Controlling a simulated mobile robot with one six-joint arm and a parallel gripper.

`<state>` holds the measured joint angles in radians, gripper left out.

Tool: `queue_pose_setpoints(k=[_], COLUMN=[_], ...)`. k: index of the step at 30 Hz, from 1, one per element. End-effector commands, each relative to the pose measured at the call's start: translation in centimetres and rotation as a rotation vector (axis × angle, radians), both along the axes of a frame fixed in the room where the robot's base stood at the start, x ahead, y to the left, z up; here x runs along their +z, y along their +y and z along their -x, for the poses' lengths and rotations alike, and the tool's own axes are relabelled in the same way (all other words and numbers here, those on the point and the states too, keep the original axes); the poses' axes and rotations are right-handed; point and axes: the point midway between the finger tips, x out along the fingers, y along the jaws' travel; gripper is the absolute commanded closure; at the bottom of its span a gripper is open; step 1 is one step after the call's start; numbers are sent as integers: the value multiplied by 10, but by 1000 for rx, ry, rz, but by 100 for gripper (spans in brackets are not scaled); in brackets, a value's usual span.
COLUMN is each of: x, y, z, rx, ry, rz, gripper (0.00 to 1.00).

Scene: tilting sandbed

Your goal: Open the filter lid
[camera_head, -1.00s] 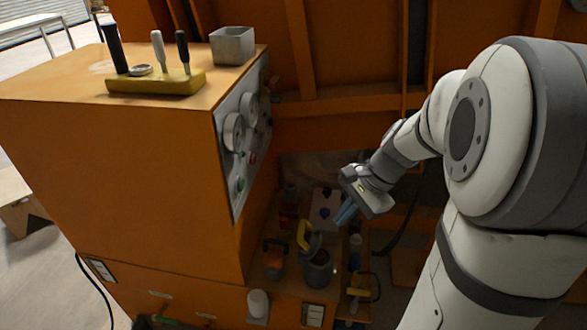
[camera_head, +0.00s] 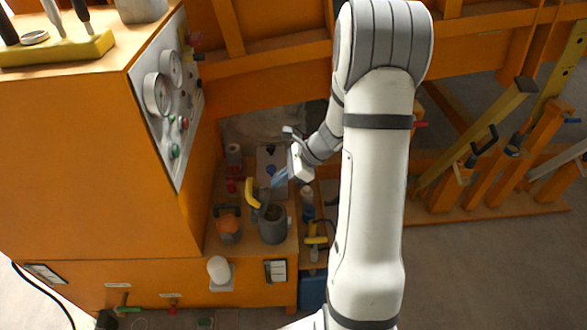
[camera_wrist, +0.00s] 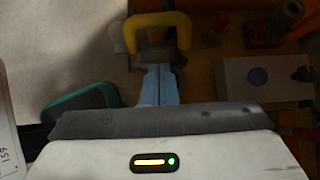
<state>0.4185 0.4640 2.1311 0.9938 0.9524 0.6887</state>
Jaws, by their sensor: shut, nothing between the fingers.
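The filter (camera_head: 272,226) is a dark grey cylinder on the orange ledge beside the big orange cabinet. Its lid carries a yellow handle (camera_head: 252,194). The lid looks tilted up above the filter's rim, but it is small and partly hidden, so its exact angle is unclear. My gripper (camera_head: 270,188) has blue fingers, pressed together and empty, just right of the handle and above the filter. In the wrist view the shut fingers (camera_wrist: 159,72) point at the yellow handle (camera_wrist: 158,19), which lies just beyond their tips. I cannot tell whether they touch the lid.
An orange-topped container (camera_head: 228,224) stands left of the filter. A white knob (camera_head: 219,269) sits at the front. The cabinet's gauge panel (camera_head: 165,95) rises at left.

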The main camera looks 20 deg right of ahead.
Motion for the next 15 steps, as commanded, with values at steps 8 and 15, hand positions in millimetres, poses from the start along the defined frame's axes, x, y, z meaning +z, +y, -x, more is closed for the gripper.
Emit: queue_pose_setpoints(k=[8,15], x=[-6,-7], y=[37,44], z=[-11,-14], rx=[4,1], ry=[-1,-1], rz=[1,1], gripper=[100,100])
